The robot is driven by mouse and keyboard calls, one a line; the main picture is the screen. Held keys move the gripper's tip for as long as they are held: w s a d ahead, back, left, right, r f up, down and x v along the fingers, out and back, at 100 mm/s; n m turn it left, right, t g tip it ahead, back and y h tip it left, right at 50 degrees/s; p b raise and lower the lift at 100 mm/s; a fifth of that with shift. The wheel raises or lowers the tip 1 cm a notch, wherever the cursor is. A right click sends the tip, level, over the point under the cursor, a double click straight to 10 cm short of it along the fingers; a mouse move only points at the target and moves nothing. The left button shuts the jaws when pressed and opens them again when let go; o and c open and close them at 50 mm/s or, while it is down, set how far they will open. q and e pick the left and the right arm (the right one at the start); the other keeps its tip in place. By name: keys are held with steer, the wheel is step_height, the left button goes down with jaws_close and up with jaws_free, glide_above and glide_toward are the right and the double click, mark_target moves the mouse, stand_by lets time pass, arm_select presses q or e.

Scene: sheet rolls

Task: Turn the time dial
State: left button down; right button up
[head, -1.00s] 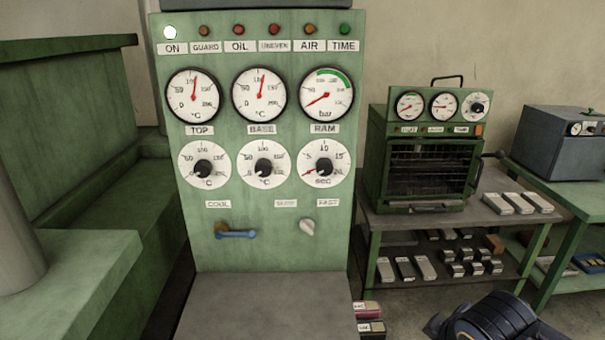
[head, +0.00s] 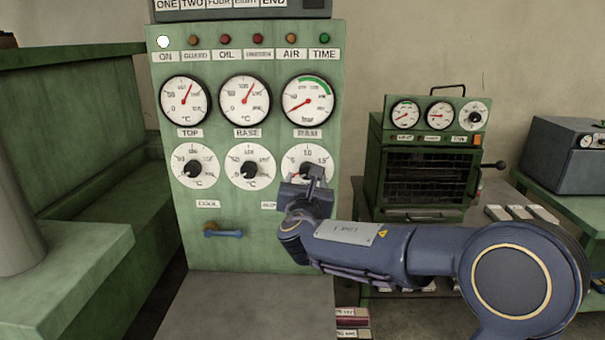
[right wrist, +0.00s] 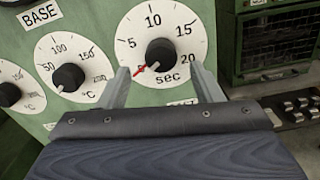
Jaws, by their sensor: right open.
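The time dial (head: 303,155) is the white round dial marked "sec" at the right end of the lower dial row on the green panel. In the right wrist view the time dial (right wrist: 153,23) shows its black knob (right wrist: 160,54), with the red pointer aimed to the lower left, below the 5. My right gripper (head: 308,177) is in front of the dial's lower part and hides its knob in the head view. In the right wrist view my right gripper (right wrist: 158,73) is open, one finger on each side of the knob and apart from it. My left gripper is not in view.
Two more dials, top (head: 194,166) and base (head: 249,166), sit left of the time dial, with gauges above. A small green oven (head: 425,165) stands on a bench to the right.

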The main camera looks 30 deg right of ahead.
mark_target(307, 174)
steer(key=shift+p+x, duration=0.45)
steer(key=shift+x, duration=1.9)
steer(key=shift+d, duration=0.1)
steer(key=shift+c, duration=0.2)
